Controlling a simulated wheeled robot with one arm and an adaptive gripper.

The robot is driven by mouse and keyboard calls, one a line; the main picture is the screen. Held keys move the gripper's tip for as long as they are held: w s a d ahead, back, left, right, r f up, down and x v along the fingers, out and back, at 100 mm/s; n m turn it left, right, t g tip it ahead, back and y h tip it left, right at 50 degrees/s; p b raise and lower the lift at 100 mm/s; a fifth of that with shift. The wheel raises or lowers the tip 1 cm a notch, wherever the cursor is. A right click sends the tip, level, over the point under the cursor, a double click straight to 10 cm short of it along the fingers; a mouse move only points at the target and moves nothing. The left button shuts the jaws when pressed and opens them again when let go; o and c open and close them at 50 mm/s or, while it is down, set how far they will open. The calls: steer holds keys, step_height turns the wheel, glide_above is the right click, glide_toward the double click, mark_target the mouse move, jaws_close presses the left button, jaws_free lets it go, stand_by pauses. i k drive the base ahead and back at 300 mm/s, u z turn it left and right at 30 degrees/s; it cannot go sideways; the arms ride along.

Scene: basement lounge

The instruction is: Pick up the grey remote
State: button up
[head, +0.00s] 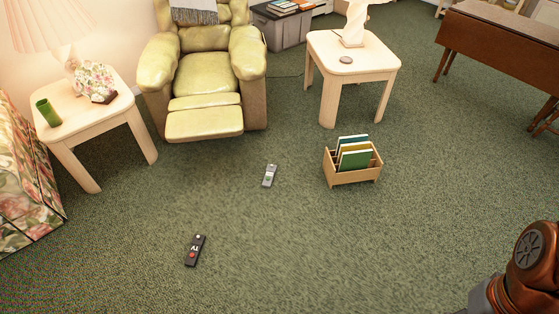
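A small grey remote (269,175) lies on the green carpet near the middle of the head view. It is in front of the recliner and left of a wooden book holder. A second, black remote (195,250) marked "TV" lies on the carpet nearer to me and further left. Part of my arm shows at the lower right corner, well apart from both remotes. My gripper is not in view.
The book holder (353,178) with several thin books stands right of the grey remote. A yellow-green recliner (207,80) is behind it, between two pale side tables (88,115) (352,68). A dark wooden table (500,40) is far right. The near carpet is mostly clear.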

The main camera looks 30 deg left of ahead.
mark_target(267, 184)
steer(key=u, duration=0.3)
steer(key=i, duration=1.45)
steer(key=u, duration=1.7)
steer(key=i, duration=1.05)
steer(key=u, duration=0.9)
